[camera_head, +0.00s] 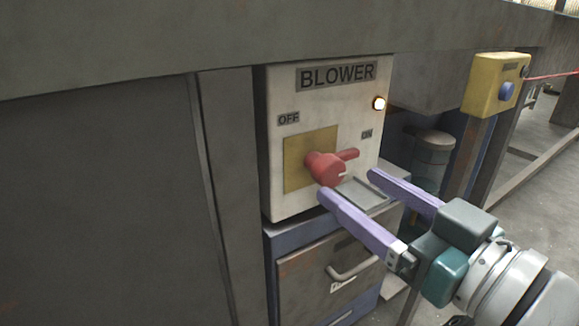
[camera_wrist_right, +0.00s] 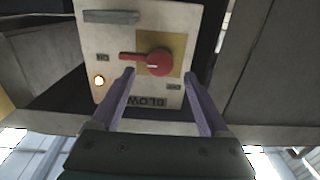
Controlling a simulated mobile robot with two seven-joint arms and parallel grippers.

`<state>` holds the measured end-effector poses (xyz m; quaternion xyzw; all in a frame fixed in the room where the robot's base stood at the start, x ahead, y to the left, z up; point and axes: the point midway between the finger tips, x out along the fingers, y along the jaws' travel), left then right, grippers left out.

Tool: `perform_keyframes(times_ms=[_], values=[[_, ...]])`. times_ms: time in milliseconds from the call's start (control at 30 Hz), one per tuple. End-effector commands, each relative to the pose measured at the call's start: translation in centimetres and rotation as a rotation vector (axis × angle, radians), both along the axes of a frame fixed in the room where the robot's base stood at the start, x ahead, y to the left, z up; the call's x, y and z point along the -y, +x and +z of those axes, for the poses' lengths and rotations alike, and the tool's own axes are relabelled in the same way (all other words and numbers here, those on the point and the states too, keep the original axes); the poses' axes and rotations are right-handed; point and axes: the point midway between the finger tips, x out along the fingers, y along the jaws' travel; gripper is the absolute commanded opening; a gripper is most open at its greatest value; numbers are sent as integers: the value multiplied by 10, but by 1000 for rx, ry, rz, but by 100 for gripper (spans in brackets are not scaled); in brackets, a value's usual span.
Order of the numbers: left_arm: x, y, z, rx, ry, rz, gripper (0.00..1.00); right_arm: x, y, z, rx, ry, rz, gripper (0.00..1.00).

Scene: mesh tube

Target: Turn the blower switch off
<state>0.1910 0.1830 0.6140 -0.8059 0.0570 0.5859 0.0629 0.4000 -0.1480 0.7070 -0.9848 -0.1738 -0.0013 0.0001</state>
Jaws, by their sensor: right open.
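The blower box (camera_head: 288,205) is a pale panel marked BLOWER, with OFF at the left and ON at the right. Its red rotary switch (camera_head: 324,168) sits on a yellow plate (camera_head: 296,165), and its handle points right, toward ON. A lamp (camera_head: 379,103) near ON is lit. My right gripper (camera_head: 348,185) is open and empty, with its purple fingers in front of the panel, just below and right of the switch. In the right wrist view the panel appears upside down, and the switch (camera_wrist_right: 157,62) shows between the two fingertips. I see no clear contact. My left gripper is not in view.
A cabinet with a drawer handle (camera_head: 354,268) stands under the box. A yellow button box (camera_head: 493,84) with a blue button is on a post at right. A grey beam (camera_head: 180,40) runs above, and a large dark panel (camera_head: 100,200) fills the left.

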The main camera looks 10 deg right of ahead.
Motion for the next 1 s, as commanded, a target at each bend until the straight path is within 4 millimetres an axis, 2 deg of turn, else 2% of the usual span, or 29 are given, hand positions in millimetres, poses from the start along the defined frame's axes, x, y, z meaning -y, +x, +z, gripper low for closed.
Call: perform_keyframes(times_ms=[100, 233, 600, 1000], values=[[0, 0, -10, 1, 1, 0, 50, -7, 19, -2, 2, 0, 0, 79], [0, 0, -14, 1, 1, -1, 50, -11, 32, -2, 0, 0, -1, 79], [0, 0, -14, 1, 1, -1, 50, -14, 38, -1, -3, 0, -1, 79], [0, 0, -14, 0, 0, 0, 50, -14, 38, -1, -3, 0, -1, 35]])
